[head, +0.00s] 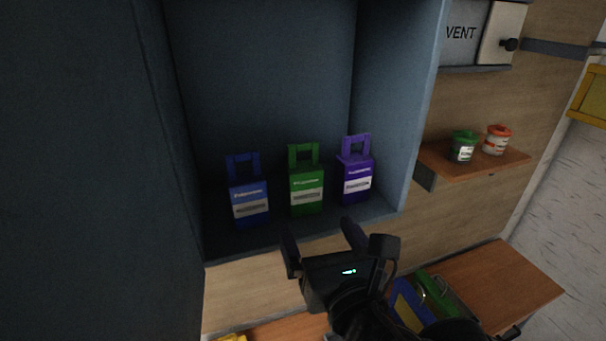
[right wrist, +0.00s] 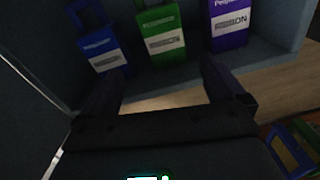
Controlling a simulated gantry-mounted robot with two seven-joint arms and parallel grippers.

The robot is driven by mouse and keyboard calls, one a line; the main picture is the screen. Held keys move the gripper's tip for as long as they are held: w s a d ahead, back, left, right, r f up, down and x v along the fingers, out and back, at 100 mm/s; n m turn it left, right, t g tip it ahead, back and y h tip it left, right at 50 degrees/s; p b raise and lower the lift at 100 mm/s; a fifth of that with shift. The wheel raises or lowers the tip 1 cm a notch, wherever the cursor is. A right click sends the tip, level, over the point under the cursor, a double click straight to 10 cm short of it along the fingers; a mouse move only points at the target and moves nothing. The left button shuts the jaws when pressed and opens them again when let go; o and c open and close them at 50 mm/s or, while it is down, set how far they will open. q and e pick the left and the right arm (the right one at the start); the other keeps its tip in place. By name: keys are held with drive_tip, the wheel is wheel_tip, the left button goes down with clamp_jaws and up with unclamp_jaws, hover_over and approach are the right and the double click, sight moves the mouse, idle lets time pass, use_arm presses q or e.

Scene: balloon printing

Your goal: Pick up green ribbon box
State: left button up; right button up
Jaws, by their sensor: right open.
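The green ribbon box (head: 306,190) stands upright in the blue-grey cabinet, with a handle loop on top and a white label. It is between a blue box (head: 248,203) and a purple box (head: 355,180). My right gripper (head: 322,238) is open and empty, in front of and below the green box, apart from it. In the right wrist view the green box (right wrist: 161,32) is ahead of the fingers (right wrist: 160,85), its top cut off by the frame. My left gripper is not in view.
The cabinet's side walls (head: 398,110) and floor edge (head: 300,238) bound the boxes. A small shelf (head: 480,172) at right holds a green-lidded tub (head: 463,146) and a red-lidded tub (head: 497,139). Blue and green items lie on the wooden surface (head: 500,285) at lower right.

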sight(307, 188)
drive_tip(key=shift+n+t, duration=0.3)
drive_tip(key=shift+n, duration=0.3)
drive_tip(key=x, duration=0.3)
drive_tip(key=r+x, duration=0.1)
drive_tip(key=x, duration=0.2)
drive_tip(key=shift+w+d+r, duration=0.15)
drive_tip(key=x, duration=0.1)
drive_tip(key=p+x, duration=0.1)
drive_tip(key=x, duration=0.1)
drive_tip(key=p+x, duration=0.1)
drive_tip(key=shift+w+d+r, duration=0.15)
drive_tip(key=shift+w+r, duration=0.2)
drive_tip(key=shift+w, duration=0.05)
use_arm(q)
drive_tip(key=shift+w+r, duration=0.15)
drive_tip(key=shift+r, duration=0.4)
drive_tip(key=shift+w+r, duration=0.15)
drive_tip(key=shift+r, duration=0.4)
use_arm(e)
drive_tip(key=shift+w+f, duration=0.1)
drive_tip(key=shift+w, duration=0.3)
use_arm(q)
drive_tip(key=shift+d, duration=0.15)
use_arm(e)
drive_tip(key=c, duration=1.1)
